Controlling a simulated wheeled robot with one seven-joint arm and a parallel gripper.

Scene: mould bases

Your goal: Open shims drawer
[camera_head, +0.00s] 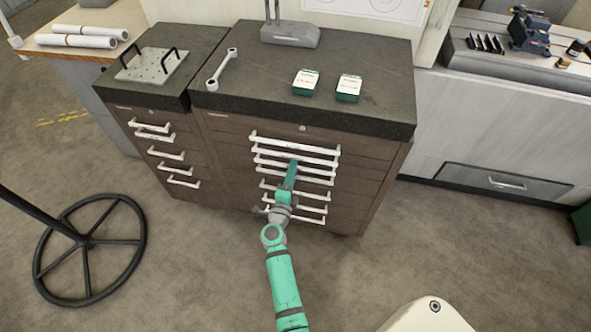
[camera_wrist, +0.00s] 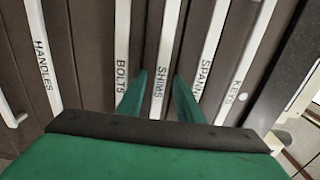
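The shims drawer's white handle bar (camera_wrist: 160,75), lettered "SHIMS", runs up the middle of the wrist view on the brown drawer front. My gripper (camera_wrist: 160,95) is open, with one green finger on each side of this bar. A dark gap shows between each finger and the bar, and I cannot tell whether either finger touches it. In the head view my gripper (camera_head: 291,170) is at the handles of the right-hand drawer cabinet (camera_head: 375,175). The arm hides parts of the lower handles there. The drawers look shut.
Neighbouring handles are the bolts handle (camera_wrist: 122,60), a handle lettered "SPAN..." (camera_wrist: 208,60) and the keys handle (camera_wrist: 245,65). A wrench (camera_head: 221,70) and two green boxes (camera_head: 305,82) lie on the cabinet top. A wheel-shaped stand base (camera_head: 88,243) is on the floor at left.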

